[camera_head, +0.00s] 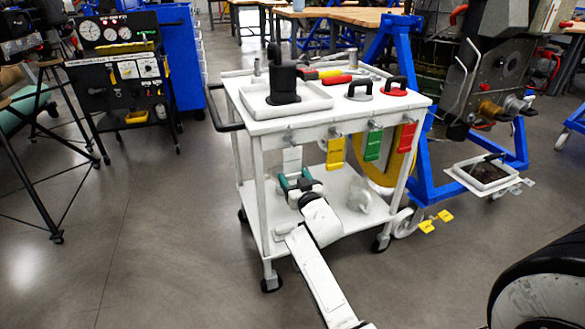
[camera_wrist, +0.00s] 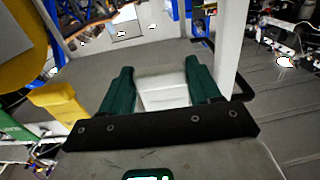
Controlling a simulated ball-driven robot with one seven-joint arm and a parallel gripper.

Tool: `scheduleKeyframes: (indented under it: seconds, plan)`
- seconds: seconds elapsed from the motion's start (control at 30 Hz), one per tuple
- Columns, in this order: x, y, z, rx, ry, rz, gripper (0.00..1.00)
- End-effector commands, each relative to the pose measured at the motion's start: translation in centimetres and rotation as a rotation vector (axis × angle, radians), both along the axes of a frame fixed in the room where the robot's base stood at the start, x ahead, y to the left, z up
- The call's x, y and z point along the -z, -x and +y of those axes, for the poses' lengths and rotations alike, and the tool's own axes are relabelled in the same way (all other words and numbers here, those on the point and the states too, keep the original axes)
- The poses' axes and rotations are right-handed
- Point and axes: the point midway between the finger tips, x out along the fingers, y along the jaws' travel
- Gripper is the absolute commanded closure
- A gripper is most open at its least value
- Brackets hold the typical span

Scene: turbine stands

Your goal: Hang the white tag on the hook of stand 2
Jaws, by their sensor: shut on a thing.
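The white tag (camera_head: 292,158) hangs upright under the cart's left front hook (camera_head: 289,137), at the front edge of the cart top. My gripper (camera_head: 294,178) is at the tag's lower end, with its teal fingers shut on it. In the wrist view the white tag (camera_wrist: 164,89) lies between the two teal fingers of my gripper (camera_wrist: 158,72). A blue stand (camera_head: 424,180) carrying an engine stands right of the cart. I cannot tell which stand is number 2, and I cannot make out its hook.
The white cart (camera_head: 262,124) has yellow (camera_head: 336,152), green (camera_head: 373,144) and red (camera_head: 406,137) tags hanging right of the white one. Its lower shelf (camera_head: 263,215) is under my arm. A tray (camera_head: 490,174) sits by the blue stand. Floor left of the cart is clear.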

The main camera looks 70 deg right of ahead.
Motion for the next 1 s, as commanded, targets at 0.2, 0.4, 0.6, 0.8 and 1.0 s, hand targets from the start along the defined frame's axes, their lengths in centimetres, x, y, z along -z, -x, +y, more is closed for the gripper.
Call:
scheduleKeyframes:
  seconds: [0.2, 0.4, 0.6, 0.8, 1.0]
  plan:
    - [0.0, 0.2, 0.2, 0.000, 0.000, 0.000, 1.00]
    - [0.0, 0.5, 0.5, 0.000, 0.000, 0.000, 1.00]
    - [0.0, 0.8, 0.9, 0.000, 0.000, -0.001, 1.00]
    - [0.0, 1.0, 1.0, 0.000, 0.001, -0.001, 1.00]
    - [0.1, 1.2, 1.2, 0.000, -0.001, 0.000, 1.00]
